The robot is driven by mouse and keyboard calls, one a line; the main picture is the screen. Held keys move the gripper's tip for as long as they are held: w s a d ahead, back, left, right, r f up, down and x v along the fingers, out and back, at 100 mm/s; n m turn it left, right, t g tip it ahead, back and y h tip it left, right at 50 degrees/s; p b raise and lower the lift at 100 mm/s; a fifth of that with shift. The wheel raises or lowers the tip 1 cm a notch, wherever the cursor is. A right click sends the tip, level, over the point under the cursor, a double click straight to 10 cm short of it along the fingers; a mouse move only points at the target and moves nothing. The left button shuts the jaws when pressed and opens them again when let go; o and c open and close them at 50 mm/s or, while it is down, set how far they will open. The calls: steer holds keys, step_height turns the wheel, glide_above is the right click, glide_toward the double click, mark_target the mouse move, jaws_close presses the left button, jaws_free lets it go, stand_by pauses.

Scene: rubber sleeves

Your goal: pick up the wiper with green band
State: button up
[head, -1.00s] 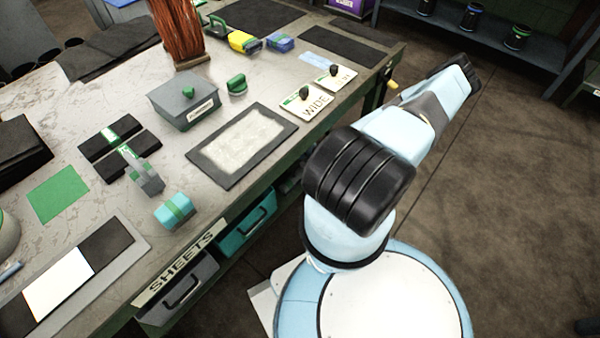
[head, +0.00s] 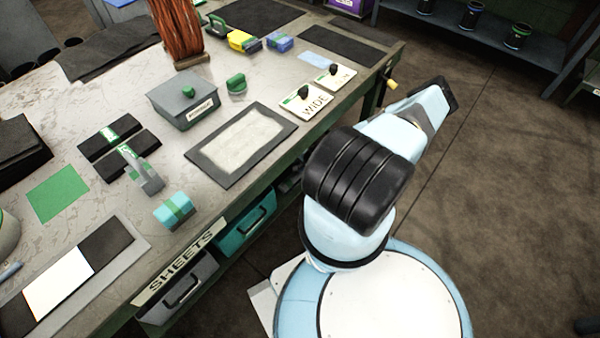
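A teal block with a green band (head: 175,210) lies near the front edge of the workbench, left of centre. Behind it, a grey tool with a green band (head: 146,176) lies at the edge of black pads (head: 97,149) that also carry a green strip. I cannot tell for certain which of these is the wiper. My arm rises from my base at lower right and reaches toward the upper right, over the floor and away from these things. My gripper's fingers do not show.
The workbench (head: 70,215) also holds a grey lidded box (head: 183,101), a framed pale sheet (head: 240,139), a card marked WIDE (head: 312,106) and a green patch (head: 58,191). Drawers (head: 246,226) are below. A shelf with cups (head: 517,36) stands at upper right. The floor right of the bench is clear.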

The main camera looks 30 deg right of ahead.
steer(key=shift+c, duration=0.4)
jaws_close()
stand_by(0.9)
